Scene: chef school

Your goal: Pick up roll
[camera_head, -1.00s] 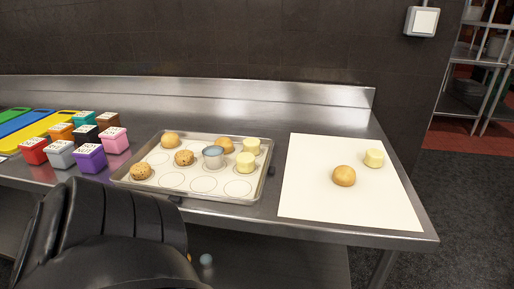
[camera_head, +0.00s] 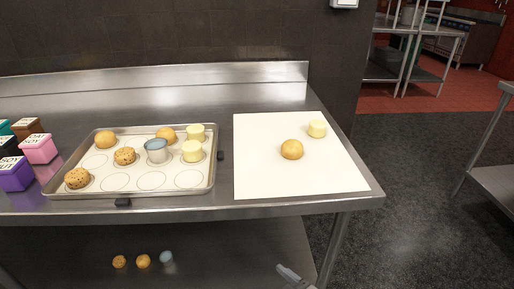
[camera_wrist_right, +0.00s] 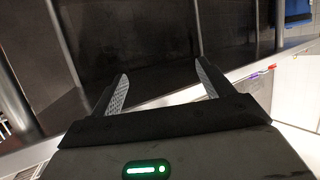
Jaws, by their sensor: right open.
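A plain golden-brown roll (camera_head: 292,149) sits on a white sheet (camera_head: 260,180) at the right of the steel table. A pale yellow cylinder (camera_head: 317,129) stands behind it to the right. Two more golden rolls, one at the back left (camera_head: 105,139) and one at the back middle (camera_head: 166,134), lie on the baking tray (camera_head: 209,172). My right gripper (camera_wrist_right: 160,78) is open and empty in the right wrist view, with no roll in sight there. My left gripper is not in view.
The tray also holds speckled rolls (camera_head: 124,156), pale cylinders (camera_head: 192,151) and a blue-grey cup (camera_head: 156,150). Coloured boxes (camera_head: 39,149) stand at the left. Small round items (camera_head: 143,261) lie on the lower shelf. Dark floor (camera_head: 410,200) right of the table is clear.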

